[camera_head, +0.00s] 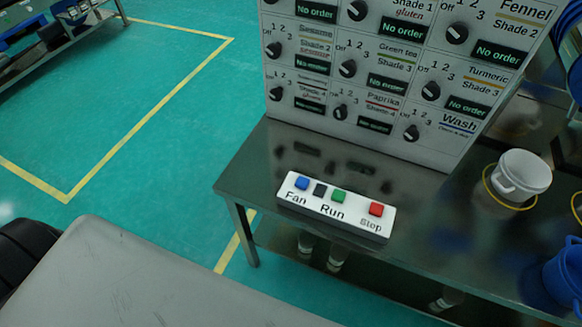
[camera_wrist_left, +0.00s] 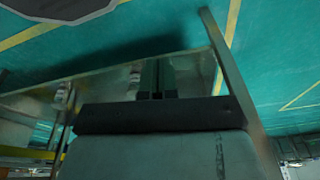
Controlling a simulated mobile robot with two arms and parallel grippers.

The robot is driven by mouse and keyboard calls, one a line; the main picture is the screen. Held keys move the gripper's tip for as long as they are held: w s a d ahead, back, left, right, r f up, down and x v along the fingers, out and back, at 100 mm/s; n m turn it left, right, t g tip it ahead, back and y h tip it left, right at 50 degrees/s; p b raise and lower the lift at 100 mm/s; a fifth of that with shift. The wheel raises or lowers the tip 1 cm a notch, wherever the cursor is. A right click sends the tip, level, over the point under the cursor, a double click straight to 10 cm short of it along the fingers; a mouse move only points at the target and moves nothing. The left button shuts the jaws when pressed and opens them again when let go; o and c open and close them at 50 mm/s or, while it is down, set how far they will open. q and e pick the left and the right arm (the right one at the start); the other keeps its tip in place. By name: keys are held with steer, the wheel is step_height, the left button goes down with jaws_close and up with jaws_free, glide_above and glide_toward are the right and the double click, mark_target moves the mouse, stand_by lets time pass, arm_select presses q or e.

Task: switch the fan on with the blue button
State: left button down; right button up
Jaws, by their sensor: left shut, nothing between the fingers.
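The blue button (camera_head: 302,183) is at the left end of a white control box (camera_head: 330,221), above the label "Fan". A small black square (camera_head: 319,190), a green button (camera_head: 338,196) over "Run" and a red button (camera_head: 376,209) over "Stop" are to its right. The box lies on a metal table (camera_head: 247,182), near its front left corner. My left gripper (camera_wrist_left: 157,82) shows only in the left wrist view, shut and empty, with a metal table behind it. The blue button is not visible there. My right gripper is in neither view. No fan can be made out.
A tall panel (camera_head: 385,75) with several black knobs and "No order" displays stands behind the control box. A white pot (camera_head: 522,172) stands on the right, and a blue container (camera_head: 562,275) is at the lower right edge. Green floor with yellow lines lies open on the left.

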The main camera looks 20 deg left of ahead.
arm_select(q)
steer(key=w+d+r+t+h+p, duration=0.1)
steer(key=w+d+r+p, duration=0.2)
steer(key=r, duration=0.9)
steer(key=w+d+r+m+t+h+p, duration=0.1)
steer(key=w+r+p, duration=0.3)
steer(key=r, duration=0.8)
steer(key=w+d+r+t+h+p, duration=0.15)
steer(key=w+r, duration=0.35)
steer(key=r, duration=0.7)
steer(key=w+d+r+h+p, duration=0.2)
steer(key=w+d+r, duration=0.1)
steer(key=w+d, duration=0.3)
steer(key=w+a+n, duration=0.1)
steer(key=w+a, duration=0.2)
steer(key=w, duration=0.3)
steer(key=w+a+n+h, duration=0.1)
steer(key=w+a, duration=0.2)
steer(key=w, duration=0.4)
steer(key=shift+a, duration=0.25)
steer(key=shift+f+t, duration=0.1)
steer(key=shift+t, duration=0.15)
